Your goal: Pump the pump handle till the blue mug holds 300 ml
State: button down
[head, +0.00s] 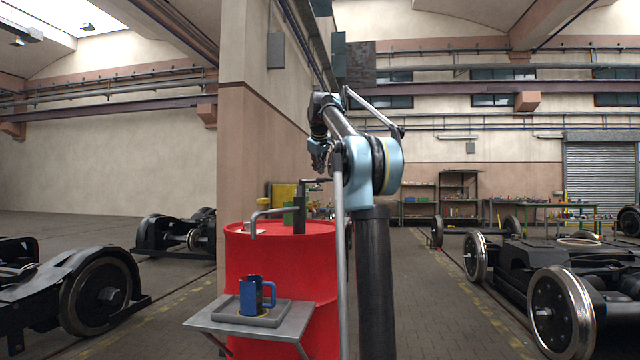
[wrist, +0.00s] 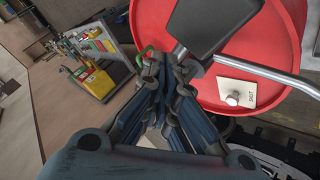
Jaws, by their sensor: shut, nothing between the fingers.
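The blue mug (head: 250,297) stands upright on a grey tray under the curved grey spout (head: 262,212). The pump stands on top of a red drum (head: 285,270). Its dark pump handle (head: 316,182) sticks out sideways at the top of the pump. My gripper (head: 319,168) is just above the handle in the head view; whether they touch cannot be told. In the wrist view my gripper (wrist: 165,62) is shut with nothing held, its tips beside the dark pump parts (wrist: 208,32). The spout pipe (wrist: 262,72) runs off to the right there. The mug's inside and liquid level are hidden.
The tray (head: 274,320) rests on a small grey shelf (head: 201,321) in front of the drum. A white card (wrist: 250,90) with a small knob lies on the drum top. Wheeled bogies (head: 100,293) stand left and right. Shelves and workbenches (head: 545,212) are behind.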

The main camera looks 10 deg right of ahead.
jog(key=shift+r, duration=2.55)
